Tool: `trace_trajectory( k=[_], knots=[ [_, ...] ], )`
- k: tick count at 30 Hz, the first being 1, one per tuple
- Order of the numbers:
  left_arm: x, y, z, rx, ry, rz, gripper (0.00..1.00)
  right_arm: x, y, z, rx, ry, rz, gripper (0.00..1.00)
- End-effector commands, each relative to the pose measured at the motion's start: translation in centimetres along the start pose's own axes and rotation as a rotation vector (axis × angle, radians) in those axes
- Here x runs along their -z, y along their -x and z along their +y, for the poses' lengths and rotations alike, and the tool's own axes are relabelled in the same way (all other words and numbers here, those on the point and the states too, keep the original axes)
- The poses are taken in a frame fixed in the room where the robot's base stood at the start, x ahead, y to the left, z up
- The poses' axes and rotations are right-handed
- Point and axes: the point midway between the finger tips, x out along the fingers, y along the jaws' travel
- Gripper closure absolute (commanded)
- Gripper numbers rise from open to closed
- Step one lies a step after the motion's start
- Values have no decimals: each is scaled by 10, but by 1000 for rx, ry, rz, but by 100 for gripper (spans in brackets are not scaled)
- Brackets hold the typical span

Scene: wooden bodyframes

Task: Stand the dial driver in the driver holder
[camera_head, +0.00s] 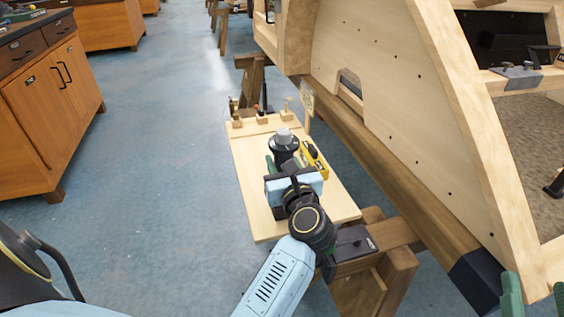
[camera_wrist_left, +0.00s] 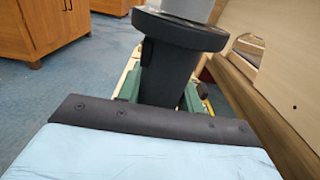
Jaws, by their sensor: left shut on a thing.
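My left gripper (camera_head: 278,163) is shut on a thick black tool with a flange and a grey top, which I take as the dial driver (camera_head: 284,142). In the left wrist view the driver (camera_wrist_left: 168,75) stands roughly upright between the green fingers (camera_wrist_left: 160,95). Its lower end is hidden, so I cannot tell whether it touches the board below. Small wooden blocks (camera_head: 263,119) with thin upright things line the board's far edge; I cannot tell which is the driver holder. Two separated green fingertips of my right gripper (camera_head: 536,294) show at the bottom right, apparently empty.
The pale wooden board (camera_head: 250,185) rests on a trestle (camera_head: 398,272). A yellow tool (camera_head: 314,158) lies right of the driver, and a black box (camera_head: 352,243) sits near the front. The large wooden bodyframe (camera_head: 385,90) rises close on the right. Open floor lies left.

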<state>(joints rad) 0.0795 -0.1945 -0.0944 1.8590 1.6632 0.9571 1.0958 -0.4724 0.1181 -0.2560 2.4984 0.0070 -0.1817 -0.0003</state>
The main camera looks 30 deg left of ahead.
Motion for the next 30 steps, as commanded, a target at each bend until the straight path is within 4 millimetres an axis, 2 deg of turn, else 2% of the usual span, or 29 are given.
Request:
trace_trajectory(
  k=[30],
  knots=[
    [8, 0, 0, 1, 2, -5, 93, -9, 2, 0, 0, 0, -2, 51]
  ],
)
